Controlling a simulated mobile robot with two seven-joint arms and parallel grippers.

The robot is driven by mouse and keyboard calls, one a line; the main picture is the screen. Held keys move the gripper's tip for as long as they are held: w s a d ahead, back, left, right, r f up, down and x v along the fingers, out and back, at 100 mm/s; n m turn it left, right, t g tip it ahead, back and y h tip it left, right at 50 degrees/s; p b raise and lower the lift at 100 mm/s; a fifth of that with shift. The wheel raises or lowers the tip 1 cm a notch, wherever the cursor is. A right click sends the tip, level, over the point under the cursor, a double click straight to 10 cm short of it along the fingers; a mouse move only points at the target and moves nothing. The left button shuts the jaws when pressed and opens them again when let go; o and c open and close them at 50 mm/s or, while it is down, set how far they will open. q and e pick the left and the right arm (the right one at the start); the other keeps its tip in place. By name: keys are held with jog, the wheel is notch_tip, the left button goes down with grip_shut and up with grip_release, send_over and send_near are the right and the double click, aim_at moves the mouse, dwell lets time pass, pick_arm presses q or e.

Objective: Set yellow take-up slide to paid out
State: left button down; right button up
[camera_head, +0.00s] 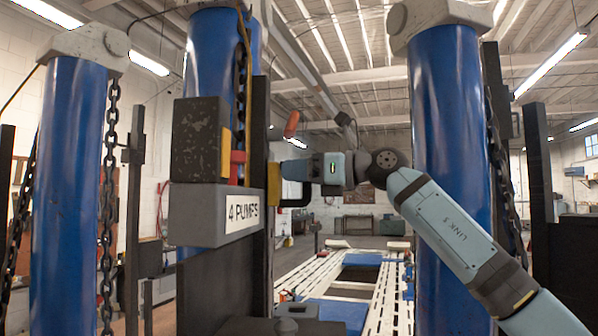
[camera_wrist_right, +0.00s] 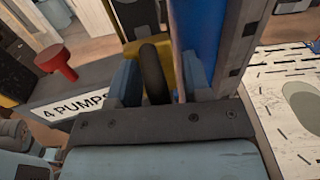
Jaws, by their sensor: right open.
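The yellow take-up slide (camera_head: 273,185) sits on the side of a dark upright, right of a box labelled "4 PUMPS", with a black loop handle (camera_head: 300,197) sticking out to the right. My right gripper (camera_head: 290,170) comes in from the right at the slide. In the right wrist view the fingers of my right gripper (camera_wrist_right: 161,82) are open, with the black handle (camera_wrist_right: 152,72) between them and the yellow slide (camera_wrist_right: 192,70) behind. I see a gap beside the handle; whether a finger touches it I cannot tell. The slide's markings are hidden. My left gripper is out of view.
The grey labelled box (camera_head: 195,215) carries a red knob (camera_wrist_right: 57,62). A second yellow block (camera_head: 226,153) is fixed to the black box (camera_head: 198,135). Blue columns (camera_head: 450,130) and hanging chains flank the space. A slotted white frame bench (camera_head: 390,290) lies beyond.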

jog(key=shift+s+d+f, duration=0.1)
jog(key=shift+d, duration=0.2)
jog(key=b+v, duration=0.4)
jog(key=v, duration=0.9)
jog(key=shift+d, duration=0.1)
